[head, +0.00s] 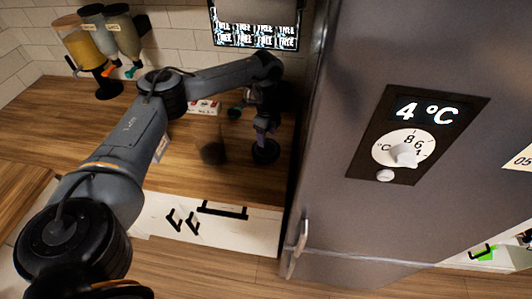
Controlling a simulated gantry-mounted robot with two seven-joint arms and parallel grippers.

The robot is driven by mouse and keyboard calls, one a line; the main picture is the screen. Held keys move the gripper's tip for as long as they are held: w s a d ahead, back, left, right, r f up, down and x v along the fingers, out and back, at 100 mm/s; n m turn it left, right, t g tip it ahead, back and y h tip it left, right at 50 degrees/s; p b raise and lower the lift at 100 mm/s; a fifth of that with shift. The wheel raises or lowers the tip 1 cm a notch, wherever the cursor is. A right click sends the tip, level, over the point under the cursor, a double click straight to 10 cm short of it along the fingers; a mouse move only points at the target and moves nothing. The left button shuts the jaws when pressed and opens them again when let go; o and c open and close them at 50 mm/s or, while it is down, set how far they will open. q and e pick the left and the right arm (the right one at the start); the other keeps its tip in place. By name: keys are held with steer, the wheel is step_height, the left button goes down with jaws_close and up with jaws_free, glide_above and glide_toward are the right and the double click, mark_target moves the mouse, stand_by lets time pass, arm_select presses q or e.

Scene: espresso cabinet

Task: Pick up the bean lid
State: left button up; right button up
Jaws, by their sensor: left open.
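My left arm reaches in from the left over the wooden counter, and its gripper (265,133) points down near the right end of the counter, beside the fridge. The gripper is open. A dark round disc (265,153), which looks like the bean lid, lies right under the fingertips. I cannot tell whether the fingers touch it. The forearm and wrist hide part of the counter behind them. My right gripper is not in view.
A tall grey fridge (340,190) with a dial stands close on the right. Dispensers (85,45) stand at the back left. A small dark, see-through object (212,152) sits left of the gripper. White drawers (215,225) are below the counter (190,180).

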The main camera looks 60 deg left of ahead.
mark_target(266, 151)
arm_select(q)
steer(key=shift+s+a+f, duration=0.1)
steer(key=shift+a+f, duration=0.05)
steer(key=shift+f, duration=2.4)
steer(key=shift+c, duration=0.4)
